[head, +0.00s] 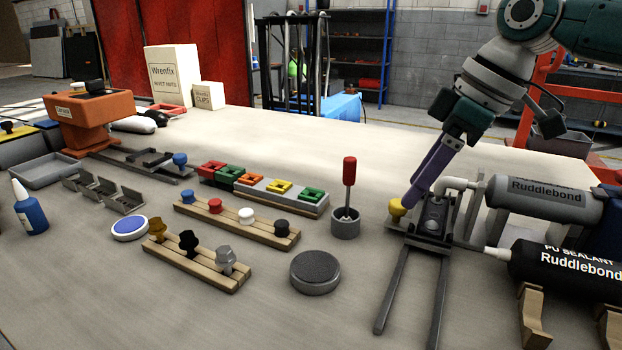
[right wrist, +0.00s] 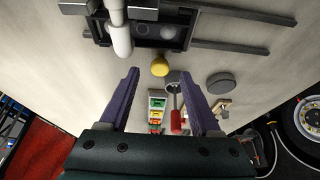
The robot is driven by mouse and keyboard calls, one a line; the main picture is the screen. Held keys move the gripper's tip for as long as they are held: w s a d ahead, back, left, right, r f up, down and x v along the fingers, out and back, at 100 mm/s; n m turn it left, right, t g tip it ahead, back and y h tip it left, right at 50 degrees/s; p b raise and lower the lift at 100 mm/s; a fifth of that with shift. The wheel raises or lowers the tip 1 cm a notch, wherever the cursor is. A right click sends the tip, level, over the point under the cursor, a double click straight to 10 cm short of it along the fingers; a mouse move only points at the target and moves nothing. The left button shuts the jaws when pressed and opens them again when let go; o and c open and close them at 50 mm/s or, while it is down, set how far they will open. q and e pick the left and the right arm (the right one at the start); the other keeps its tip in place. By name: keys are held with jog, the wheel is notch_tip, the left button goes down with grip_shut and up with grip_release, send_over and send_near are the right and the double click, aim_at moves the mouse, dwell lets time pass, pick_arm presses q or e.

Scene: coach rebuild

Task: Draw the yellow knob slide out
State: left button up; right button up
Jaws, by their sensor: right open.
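The yellow knob (head: 397,208) sits on the left side of a dark slide (head: 433,238) with two long rails running toward the front. My right gripper (head: 410,203) comes down from the upper right, its purple fingertips close beside the knob in the head view. In the right wrist view the open gripper (right wrist: 159,76) has the yellow knob (right wrist: 160,67) centred in line with the gap, just beyond the fingertips. I cannot tell whether a finger touches it. The dark slide (right wrist: 148,42) lies behind the knob there. My left gripper is not in view.
Sealant cartridges (head: 545,198) lie right of the slide, a pale nozzle reaching close to it. A grey cup with a red-handled tool (head: 349,172) and a round dark puck (head: 315,272) stand left. A blue-knobbed slide (head: 180,160) is farther left. The bench between puck and rails is clear.

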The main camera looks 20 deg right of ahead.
jog(key=shift+x, duration=1.5)
jog(key=shift+r, duration=0.1)
grip_shut()
